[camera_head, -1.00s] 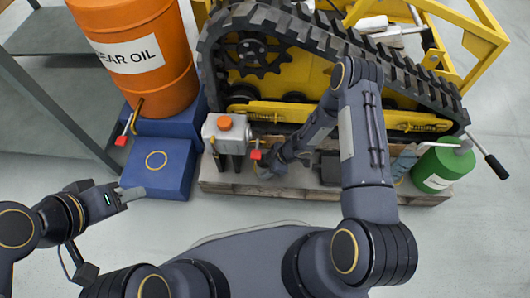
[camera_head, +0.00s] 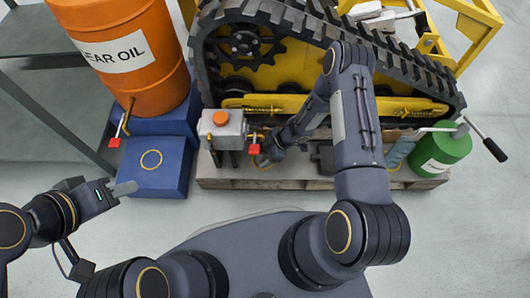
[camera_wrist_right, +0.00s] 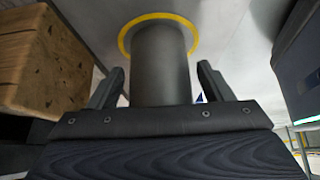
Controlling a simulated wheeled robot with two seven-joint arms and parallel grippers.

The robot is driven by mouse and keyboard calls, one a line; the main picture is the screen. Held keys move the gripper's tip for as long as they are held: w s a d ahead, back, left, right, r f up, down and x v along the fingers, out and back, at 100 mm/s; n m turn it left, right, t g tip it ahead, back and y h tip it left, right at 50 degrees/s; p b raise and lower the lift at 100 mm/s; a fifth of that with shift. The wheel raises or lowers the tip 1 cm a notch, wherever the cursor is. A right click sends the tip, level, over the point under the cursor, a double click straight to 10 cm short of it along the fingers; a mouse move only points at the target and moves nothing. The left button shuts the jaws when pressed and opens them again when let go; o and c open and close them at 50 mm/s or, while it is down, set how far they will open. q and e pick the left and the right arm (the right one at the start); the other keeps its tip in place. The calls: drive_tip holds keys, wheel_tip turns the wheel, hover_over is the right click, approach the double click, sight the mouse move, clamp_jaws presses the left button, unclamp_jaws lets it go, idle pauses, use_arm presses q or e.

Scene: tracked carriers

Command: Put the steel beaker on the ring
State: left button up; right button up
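A yellow ring (camera_head: 151,159) is drawn on the top of the low blue block (camera_head: 172,183), which is bare. In the right wrist view, a dark grey cylinder (camera_wrist_right: 160,65), likely the steel beaker, stands between the fingers of my right gripper (camera_wrist_right: 160,78). Another yellow ring (camera_wrist_right: 127,33) encircles its far end on a pale surface. Slim gaps show between cylinder and fingers. In the head view my right gripper (camera_head: 264,156) is low over the pallet, and the beaker is hidden or unclear there. My left gripper (camera_head: 128,188) is beside the block's near left corner; its finger gap is unclear.
An orange gear-oil drum (camera_head: 130,60) stands behind the block. A grey box with an orange cap (camera_head: 222,130) and a red-handled valve lie close to my right gripper. The tracked carrier (camera_head: 320,60) rises behind. A green canister (camera_head: 440,152) stands at the pallet's (camera_head: 320,184) right.

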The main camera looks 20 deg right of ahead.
drive_tip(key=shift+r, duration=0.3)
drive_tip(key=p+v, duration=0.5)
drive_tip(key=v, duration=0.6)
drive_tip(key=shift+d+r, duration=0.2)
drive_tip(key=shift+r, duration=0.1)
drive_tip(key=shift+s, duration=0.1)
drive_tip(key=shift+s, duration=0.1)
